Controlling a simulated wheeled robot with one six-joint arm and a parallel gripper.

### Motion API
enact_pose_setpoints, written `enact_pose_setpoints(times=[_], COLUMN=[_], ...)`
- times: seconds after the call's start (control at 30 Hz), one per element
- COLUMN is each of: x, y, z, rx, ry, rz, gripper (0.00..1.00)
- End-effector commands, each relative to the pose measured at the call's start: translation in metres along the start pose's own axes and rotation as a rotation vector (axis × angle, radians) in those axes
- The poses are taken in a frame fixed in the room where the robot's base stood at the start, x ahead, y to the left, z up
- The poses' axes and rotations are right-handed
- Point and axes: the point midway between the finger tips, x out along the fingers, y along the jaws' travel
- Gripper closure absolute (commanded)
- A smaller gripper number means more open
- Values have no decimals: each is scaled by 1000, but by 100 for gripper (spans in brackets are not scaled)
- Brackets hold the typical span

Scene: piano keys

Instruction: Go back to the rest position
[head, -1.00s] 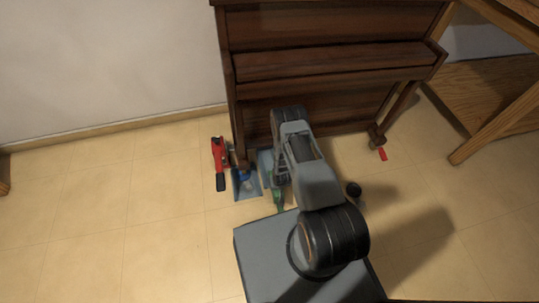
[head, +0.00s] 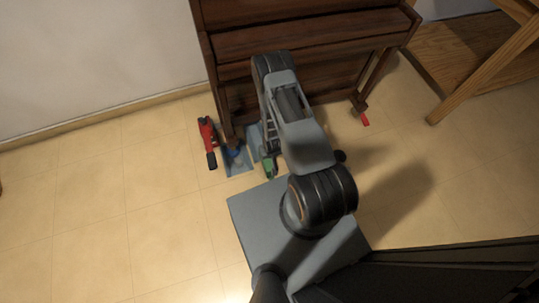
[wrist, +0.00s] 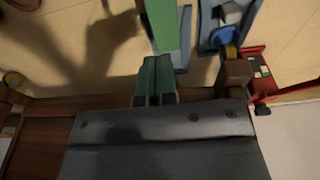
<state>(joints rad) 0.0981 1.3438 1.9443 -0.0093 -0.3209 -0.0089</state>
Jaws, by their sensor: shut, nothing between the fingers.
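My gripper (wrist: 156,62) shows in the wrist view as two narrow green fingers with dark bases, pressed together with nothing between them. It hangs over the floor beside the piano's foot. In the head view my arm is bent in front of the piano, and I cannot make out the fingertips clearly. The brown wooden piano (head: 300,40) stands against the wall, and its keys are not visible. Part of its dark wood also shows in the wrist view (wrist: 40,125).
A red and black tool (head: 208,143) lies left of the piano's left leg. Blue items (head: 238,160) lie at that leg. A small red piece (head: 365,119) is by the right leg. A wooden frame (head: 480,70) stands at right. Floor at left is clear.

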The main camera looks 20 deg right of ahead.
Motion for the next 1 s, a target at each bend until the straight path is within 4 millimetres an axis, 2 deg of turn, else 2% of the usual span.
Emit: enact_pose_setpoints(times=[0.03,0.13,0.43,0.57,0.6,0.67,0.73,0.87,1.0], x=[-9,-17,-23,-26,-28,-39,-70,-134,-211], y=[0,0,0,0,0,0,-1,-2,-5], z=[-1,-1,5,29,43,57,55,40,18], rx=[0,1,1,3,3,5,5,1,-6], ry=[2,1,-26,-143,-201,-283,-352,-419,-451], rz=[0,0,0,-1,-2,-2,-2,-2,-1], gripper=[100,100,100,100,100,100,100,100,100])
